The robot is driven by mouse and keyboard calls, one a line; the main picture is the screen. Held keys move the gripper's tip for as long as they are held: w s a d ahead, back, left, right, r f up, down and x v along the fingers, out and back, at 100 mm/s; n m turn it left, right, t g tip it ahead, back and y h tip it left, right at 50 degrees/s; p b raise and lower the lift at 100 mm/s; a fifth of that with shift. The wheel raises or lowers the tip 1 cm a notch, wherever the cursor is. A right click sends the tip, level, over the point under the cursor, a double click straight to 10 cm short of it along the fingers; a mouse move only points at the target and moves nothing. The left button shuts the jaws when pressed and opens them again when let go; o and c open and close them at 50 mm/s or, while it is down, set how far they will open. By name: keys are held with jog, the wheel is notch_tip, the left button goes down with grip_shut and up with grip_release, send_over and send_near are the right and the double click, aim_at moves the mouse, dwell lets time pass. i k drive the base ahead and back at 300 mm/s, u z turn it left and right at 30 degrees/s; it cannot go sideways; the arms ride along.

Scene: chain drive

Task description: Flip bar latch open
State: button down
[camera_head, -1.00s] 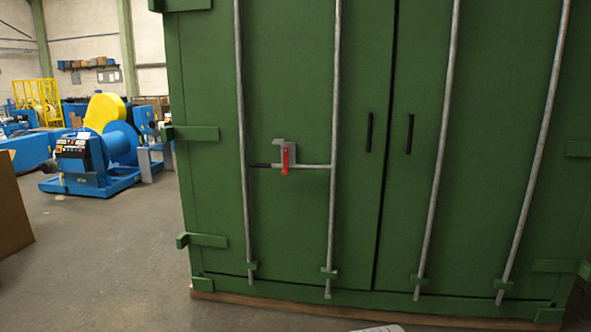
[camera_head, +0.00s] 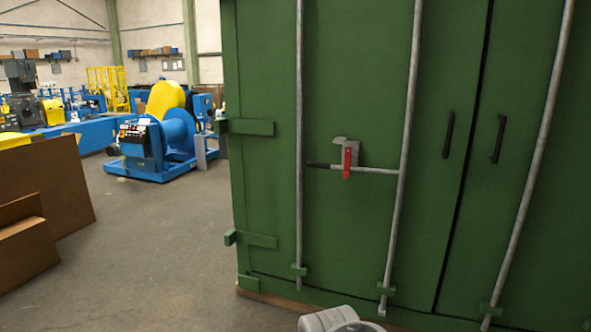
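The bar latch is on the left door of a green container (camera_head: 400,60). Its red lever (camera_head: 347,160) hangs down in front of a grey metal catch (camera_head: 339,146). A grey horizontal handle bar (camera_head: 376,170) with a dark grip (camera_head: 318,165) at its left end runs behind the red lever. The bar joins a vertical grey lock rod (camera_head: 407,120) at its right end. My gripper is not in view. A white and grey part of my arm (camera_head: 325,319) shows at the bottom edge, below and apart from the latch.
Other vertical rods (camera_head: 300,110) and black door handles (camera_head: 447,135) stand out from the doors. Brown panels (camera_head: 50,190) stand at the left. Blue machinery (camera_head: 165,140) is behind. The concrete floor (camera_head: 160,250) between is clear.

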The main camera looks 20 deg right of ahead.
aim_at(346, 174)
jog(key=u, duration=0.3)
jog(key=i, duration=1.2)
jog(key=z, duration=0.4)
jog(key=i, duration=1.4)
jog(key=z, duration=0.6)
